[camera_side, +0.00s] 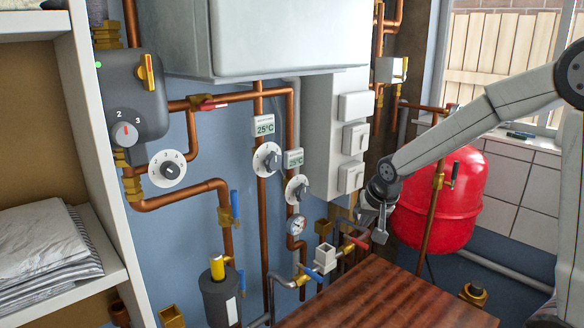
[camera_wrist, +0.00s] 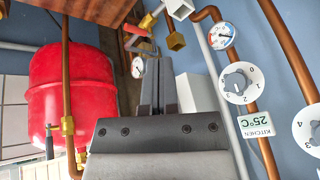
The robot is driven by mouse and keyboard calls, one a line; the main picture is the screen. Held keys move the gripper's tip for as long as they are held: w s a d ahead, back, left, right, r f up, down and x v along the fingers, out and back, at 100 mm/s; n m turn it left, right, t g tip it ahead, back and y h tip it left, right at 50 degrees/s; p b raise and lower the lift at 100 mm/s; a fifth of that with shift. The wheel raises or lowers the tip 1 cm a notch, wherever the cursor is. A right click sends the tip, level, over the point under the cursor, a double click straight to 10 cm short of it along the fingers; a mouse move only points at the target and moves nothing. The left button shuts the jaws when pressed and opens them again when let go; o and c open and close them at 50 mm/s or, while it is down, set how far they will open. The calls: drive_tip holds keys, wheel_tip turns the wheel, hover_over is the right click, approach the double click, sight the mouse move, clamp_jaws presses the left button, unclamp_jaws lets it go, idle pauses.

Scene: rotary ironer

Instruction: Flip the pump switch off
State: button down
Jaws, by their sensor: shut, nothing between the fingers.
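The dark grey pump unit (camera_side: 133,98) is on the wall at the left of the side view. It has a round dial set near 2 and 3 and a small green light. A yellow lever with a red mark (camera_side: 148,72) stands upright on its upper right; I cannot tell for certain that this is the pump switch. My gripper (camera_side: 379,226) is far to the right of it, in front of the pipes near the red tank. In the wrist view my gripper (camera_wrist: 157,72) shows its fingers together and empty. The pump unit is outside the wrist view.
A red tank (camera_side: 442,200) stands behind my gripper. White switch boxes (camera_side: 353,140), copper pipes, valves and dials (camera_side: 297,188) cover the wall between. A brown wooden top (camera_side: 385,300) lies below. White shelves (camera_side: 85,120) with folded cloth stand at the left.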

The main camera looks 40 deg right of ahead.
drive_tip(key=w+d+r+m+h, duration=0.1)
drive_tip(key=w+d+r+m, duration=0.1)
drive_tip(key=d+r+m, duration=0.2)
drive_tip(key=w+d+r+m+t+h, duration=0.1)
drive_tip(key=d+r+m, duration=0.3)
drive_tip(key=d, duration=0.7)
drive_tip(key=shift+w+h, duration=0.5)
drive_tip(key=shift+w, duration=0.2)
approach(362, 180)
drive_tip(key=shift+s+f+x, duration=0.1)
drive_tip(key=shift+s+x, duration=0.05)
drive_tip(key=shift+x, duration=1.35)
drive_tip(key=shift+s+f+x, duration=0.15)
drive_tip(key=shift+x, duration=1.3)
drive_tip(key=shift+w+r, duration=0.1)
drive_tip(key=shift+w, duration=0.25)
drive_tip(key=shift+r, duration=0.15)
